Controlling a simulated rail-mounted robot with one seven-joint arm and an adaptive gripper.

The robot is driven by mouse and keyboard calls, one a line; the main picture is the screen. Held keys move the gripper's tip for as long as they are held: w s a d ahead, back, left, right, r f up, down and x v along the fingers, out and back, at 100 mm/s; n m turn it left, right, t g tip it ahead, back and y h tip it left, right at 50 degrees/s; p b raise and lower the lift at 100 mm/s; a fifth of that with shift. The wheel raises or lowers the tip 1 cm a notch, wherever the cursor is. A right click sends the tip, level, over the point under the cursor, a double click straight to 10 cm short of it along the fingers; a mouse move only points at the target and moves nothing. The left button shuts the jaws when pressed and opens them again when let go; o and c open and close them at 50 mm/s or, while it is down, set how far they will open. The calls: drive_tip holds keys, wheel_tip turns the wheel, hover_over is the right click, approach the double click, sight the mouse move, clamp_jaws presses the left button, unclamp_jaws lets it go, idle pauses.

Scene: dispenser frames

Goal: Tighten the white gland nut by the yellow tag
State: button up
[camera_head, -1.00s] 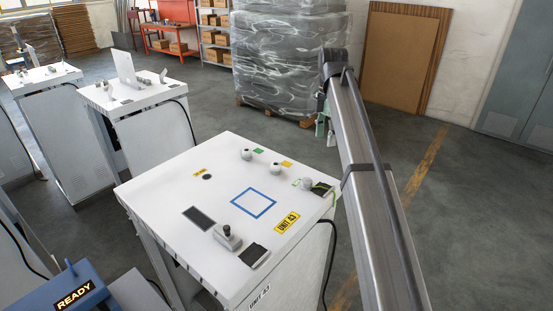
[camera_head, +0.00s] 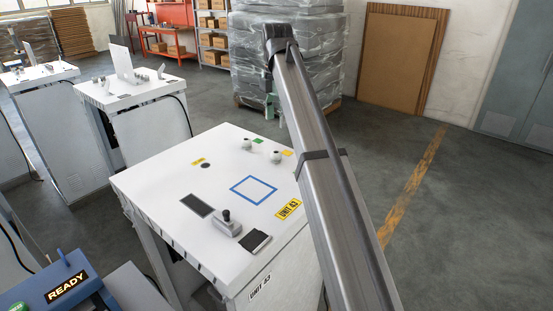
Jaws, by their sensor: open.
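The white gland nut (camera_head: 276,157) stands on the white top of the unit, close beside a small yellow tag (camera_head: 287,152). Another white nut (camera_head: 246,143) stands to its left by a green tag (camera_head: 257,140). My gripper (camera_head: 271,106) shows only as a small greenish part hanging below the far end of my arm, past the back of the unit. It is open, and apart from the nut. Most of it is hidden behind my arm, and its fingertips are not clear. My arm also covers the right back corner of the unit top.
A wrapped pallet (camera_head: 250,60) stands behind. Floor at right is clear.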

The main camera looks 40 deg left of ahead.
sight(277, 151)
wheel_tip(277, 151, down, 12)
drive_tip(key=shift+r+p, duration=0.25)
drive_tip(key=shift+p, duration=0.7)
drive_tip(key=shift+c, duration=0.3)
clamp_jaws()
